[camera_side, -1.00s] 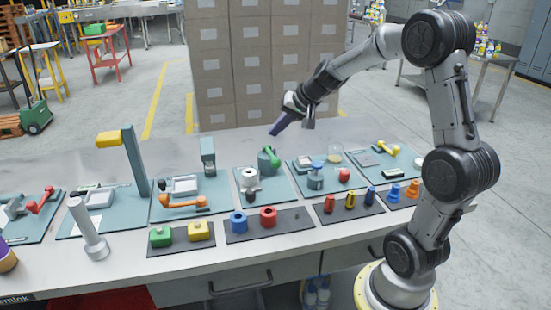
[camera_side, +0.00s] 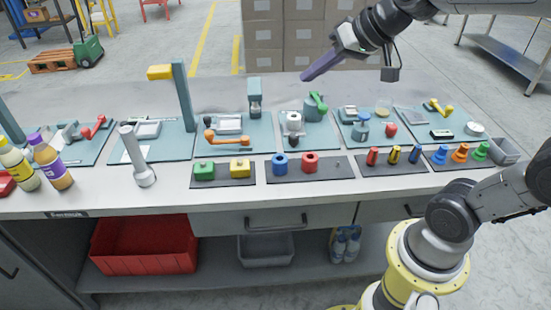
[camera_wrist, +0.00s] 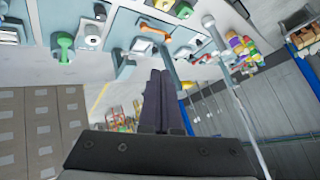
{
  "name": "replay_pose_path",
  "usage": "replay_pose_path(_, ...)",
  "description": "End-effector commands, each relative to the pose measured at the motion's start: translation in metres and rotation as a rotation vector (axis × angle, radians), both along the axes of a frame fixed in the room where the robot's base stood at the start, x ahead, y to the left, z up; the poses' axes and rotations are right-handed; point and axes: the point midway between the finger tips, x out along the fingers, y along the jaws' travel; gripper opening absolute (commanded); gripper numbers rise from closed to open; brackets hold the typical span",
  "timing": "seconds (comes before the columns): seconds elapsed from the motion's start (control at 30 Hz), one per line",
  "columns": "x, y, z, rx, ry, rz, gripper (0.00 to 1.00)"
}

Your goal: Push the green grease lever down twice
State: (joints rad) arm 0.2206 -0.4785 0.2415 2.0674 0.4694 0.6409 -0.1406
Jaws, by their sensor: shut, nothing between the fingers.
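The green grease lever (camera_side: 318,101) sits on a dark teal cylinder (camera_side: 312,113) on a teal mat at the back middle of the bench. It slants up in the side view. In the wrist view the green lever (camera_wrist: 65,44) shows at the upper left, left of my fingers. My gripper (camera_side: 304,77) is shut and empty, with dark purple fingers. In the side view its tips appear just above and left of the lever, apart from it. The exact gap in depth is hard to tell. In the wrist view the shut fingers (camera_wrist: 158,85) point up from the bottom middle.
A white round-topped device (camera_side: 294,123) stands left of the lever. A blue-topped pot (camera_side: 362,122) and red knob (camera_side: 390,130) are to its right. A tall teal post with a yellow head (camera_side: 183,95) rises at left. Coloured pegs and blocks line the front.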

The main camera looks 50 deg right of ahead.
Motion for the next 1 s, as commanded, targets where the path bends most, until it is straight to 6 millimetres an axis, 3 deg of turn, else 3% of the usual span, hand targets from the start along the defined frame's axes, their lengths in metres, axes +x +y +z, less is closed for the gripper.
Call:
replay_pose_path(0.03,-0.033,0.022,0.001,-0.054,-0.001,0.086,0.0)
replay_pose_path(0.1,-0.074,0.036,-0.008,-0.131,0.021,0.177,0.0)
replay_pose_path(0.2,-0.122,0.038,-0.03,-0.23,0.07,0.256,0.0)
replay_pose_path(0.3,-0.152,0.027,-0.053,-0.304,0.138,0.277,0.0)
replay_pose_path(0.47,-0.169,0.014,-0.073,-0.347,0.23,0.27,0.0)
replay_pose_path(0.83,-0.17,0.013,-0.073,-0.351,0.236,0.276,0.0)
replay_pose_path(1.0,-0.174,0.013,-0.069,-0.428,0.25,0.4,0.0)
